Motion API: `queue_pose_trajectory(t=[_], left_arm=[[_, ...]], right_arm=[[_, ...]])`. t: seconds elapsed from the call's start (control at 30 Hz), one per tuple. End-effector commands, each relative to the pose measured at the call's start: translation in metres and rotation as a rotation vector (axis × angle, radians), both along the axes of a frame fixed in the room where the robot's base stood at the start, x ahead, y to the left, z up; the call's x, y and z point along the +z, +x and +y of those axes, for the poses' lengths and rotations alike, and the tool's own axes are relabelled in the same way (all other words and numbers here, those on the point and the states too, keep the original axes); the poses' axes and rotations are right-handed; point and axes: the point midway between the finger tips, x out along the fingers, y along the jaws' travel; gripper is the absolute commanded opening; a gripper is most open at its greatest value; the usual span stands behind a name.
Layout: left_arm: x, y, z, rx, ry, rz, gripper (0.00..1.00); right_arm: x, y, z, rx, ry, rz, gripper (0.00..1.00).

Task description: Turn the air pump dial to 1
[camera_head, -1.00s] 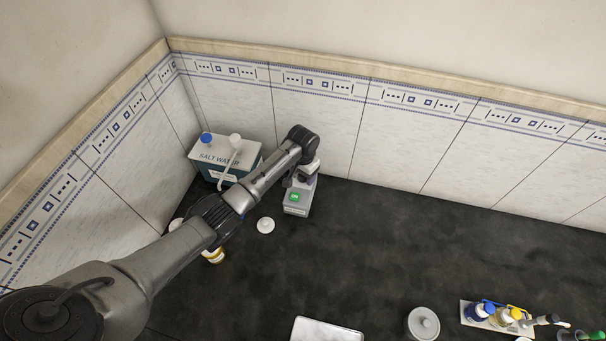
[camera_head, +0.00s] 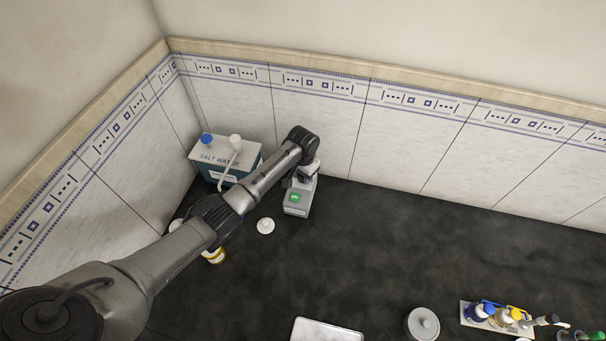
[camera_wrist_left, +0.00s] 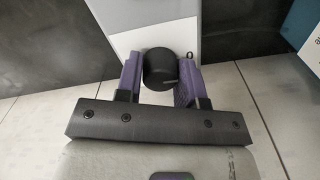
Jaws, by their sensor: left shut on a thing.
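The air pump (camera_head: 297,204) is a grey box with a green button, standing on the dark bench near the back wall, partly hidden by my left arm. In the left wrist view, its round black dial (camera_wrist_left: 160,69) has a light pointer line and sits between the two purple-sided fingers of my left gripper (camera_wrist_left: 161,75). The gripper is shut on the dial. The pointer line points to the right in that view; a small mark, perhaps a 0, shows near the right finger. In the head view, the left gripper (camera_head: 300,180) is mostly hidden behind its own wrist. My right gripper is out of view.
A salt water container (camera_head: 222,160) with a blue cap stands left of the pump. A white lid (camera_head: 265,226) lies in front. A white tray (camera_head: 326,330), a grey lidded pot (camera_head: 422,323) and a bottle rack (camera_head: 470,318) are at the front. The middle bench is clear.

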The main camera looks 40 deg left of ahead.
Motion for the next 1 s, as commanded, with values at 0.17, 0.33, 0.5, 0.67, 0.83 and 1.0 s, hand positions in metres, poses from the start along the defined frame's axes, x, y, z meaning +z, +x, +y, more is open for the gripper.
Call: queue_pose_trajectory(t=[0.17, 0.33, 0.5, 0.67, 0.83, 1.0], left_arm=[[0.003, 0.000, 0.000, -0.074, 0.001, 0.001, 0.12], [0.004, 0.000, 0.000, -0.204, 0.000, 0.001, 0.12], [0.003, 0.000, 0.000, -0.366, 0.001, 0.001, 0.12], [0.002, 0.000, 0.000, -0.517, 0.000, 0.001, 0.12], [0.001, 0.000, 0.000, -0.669, 0.001, 0.001, 0.12], [0.001, 0.001, 0.000, -0.801, 0.000, -0.001, 0.12]], right_arm=[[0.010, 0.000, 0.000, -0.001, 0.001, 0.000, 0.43], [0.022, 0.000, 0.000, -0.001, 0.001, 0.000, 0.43], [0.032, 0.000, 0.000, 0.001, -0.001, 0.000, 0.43], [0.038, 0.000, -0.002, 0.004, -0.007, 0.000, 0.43], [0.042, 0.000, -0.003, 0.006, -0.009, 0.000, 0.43], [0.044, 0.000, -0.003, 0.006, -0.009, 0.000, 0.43]])
